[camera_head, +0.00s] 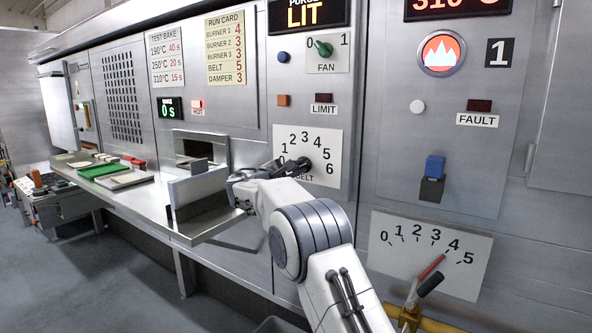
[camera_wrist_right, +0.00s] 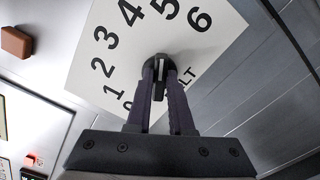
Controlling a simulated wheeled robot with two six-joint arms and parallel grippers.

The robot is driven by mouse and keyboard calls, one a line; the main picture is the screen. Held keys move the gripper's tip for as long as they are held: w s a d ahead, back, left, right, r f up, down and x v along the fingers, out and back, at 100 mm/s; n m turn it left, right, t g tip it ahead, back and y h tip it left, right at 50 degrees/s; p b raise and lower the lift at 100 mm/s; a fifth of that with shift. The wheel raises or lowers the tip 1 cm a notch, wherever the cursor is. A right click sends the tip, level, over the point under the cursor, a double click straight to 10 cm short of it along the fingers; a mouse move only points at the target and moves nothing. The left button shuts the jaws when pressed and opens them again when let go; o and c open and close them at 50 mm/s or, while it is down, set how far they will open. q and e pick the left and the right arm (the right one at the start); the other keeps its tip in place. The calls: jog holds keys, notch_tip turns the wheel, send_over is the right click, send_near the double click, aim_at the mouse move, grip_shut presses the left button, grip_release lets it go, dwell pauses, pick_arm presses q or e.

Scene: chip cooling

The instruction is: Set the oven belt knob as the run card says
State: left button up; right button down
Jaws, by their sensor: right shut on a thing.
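The belt knob (camera_head: 304,164) is dark and round, on a white dial plate (camera_head: 334,174) numbered up to 6. My right gripper (camera_head: 290,168) reaches it from the left and front. In the wrist view its two dark fingers (camera_wrist_right: 160,88) are closed on the knob (camera_wrist_right: 157,64), with a pale strip between them. The fingers cover much of the knob, so I cannot tell which number it points at. The run card (camera_head: 226,48) hangs at the upper left; its belt row appears to read 5. My left gripper is not in view.
A metal tray (camera_head: 205,222) with a raised plate stands left of my right arm. A damper scale (camera_head: 430,255) with a red pointer near 4 and a black-gripped lever (camera_head: 430,284) is at lower right. The fan knob (camera_head: 323,48) sits above.

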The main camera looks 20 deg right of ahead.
jog(key=c, duration=0.8)
grip_release()
jog(key=shift+s+d, duration=0.1)
jog(key=shift+d, duration=0.15)
jog(key=shift+a, duration=0.15)
jog(key=shift+a, duration=0.15)
jog(key=v, duration=1)
jog(key=shift+s, duration=0.1)
